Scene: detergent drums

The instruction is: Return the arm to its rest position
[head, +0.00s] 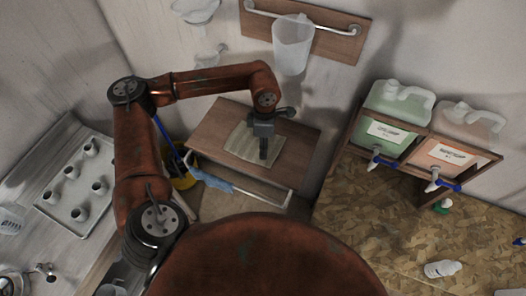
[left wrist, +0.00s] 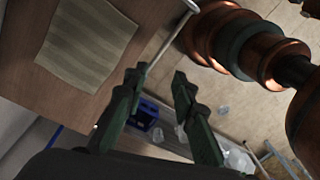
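My left arm (head: 134,150) is rust-coloured and reaches out from the left in the head view, bent at the elbow. Its gripper (head: 264,152) hangs over the woven mat (head: 240,143) on the small wooden table (head: 213,127). In the left wrist view the two dark fingers of the gripper (left wrist: 158,76) stand apart with nothing between them. The mat (left wrist: 86,44) lies to the left of the fingers there, on the brown tabletop (left wrist: 35,95). My right gripper is in neither view.
Two drums, one green (head: 398,102) and one clear (head: 467,123), sit in a wooden rack (head: 345,135) with blue-handled taps. A clear jug (head: 292,44) hangs at a wall rail (head: 260,11). A tray of cups (head: 63,215) is at left. A blue cloth (head: 211,181) hangs on the table's front rail.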

